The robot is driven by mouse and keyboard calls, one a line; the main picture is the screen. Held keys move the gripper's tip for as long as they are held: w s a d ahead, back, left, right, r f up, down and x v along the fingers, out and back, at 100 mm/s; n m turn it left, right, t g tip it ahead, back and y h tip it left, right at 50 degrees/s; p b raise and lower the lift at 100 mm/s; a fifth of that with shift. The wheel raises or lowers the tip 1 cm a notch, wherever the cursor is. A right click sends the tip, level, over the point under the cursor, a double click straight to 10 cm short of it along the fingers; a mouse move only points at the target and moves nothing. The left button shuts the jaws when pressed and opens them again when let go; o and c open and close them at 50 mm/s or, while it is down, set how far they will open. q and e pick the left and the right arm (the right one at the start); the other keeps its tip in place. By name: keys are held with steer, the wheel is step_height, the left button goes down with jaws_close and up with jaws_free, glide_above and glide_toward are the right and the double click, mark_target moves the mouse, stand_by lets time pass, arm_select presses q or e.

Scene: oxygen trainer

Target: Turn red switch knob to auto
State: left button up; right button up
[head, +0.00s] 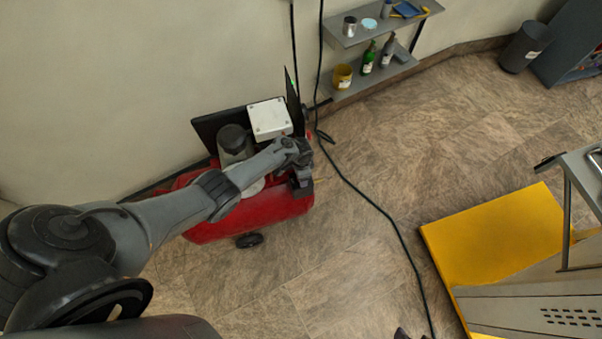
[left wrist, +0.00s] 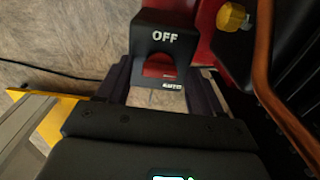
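The red switch knob (left wrist: 160,66) sits on a black switch box (left wrist: 150,24), between a white OFF label above it and an AUTO label below it in the left wrist view. My left gripper (left wrist: 163,88) is open, with one finger on each side of the lower part of the box. I cannot tell whether the fingers touch it. In the head view my left gripper (head: 302,185) is at the right end of the red compressor (head: 250,215), and the knob is hidden there. Small dark tips at the bottom edge of the head view may be my right gripper (head: 412,334).
A copper-coloured pipe (left wrist: 266,70) and a brass knob (left wrist: 232,17) are close to the right of the switch. A dark cable (head: 385,215) runs over the floor. A shelf (head: 370,80) with bottles stands behind, and a yellow platform (head: 490,235) is at the right.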

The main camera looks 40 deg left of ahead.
arm_select(q)
step_height(320, 180, up, 11)
steer(key=p, duration=0.5)
steer(key=shift+p, duration=0.4)
steer(key=shift+f, duration=0.15)
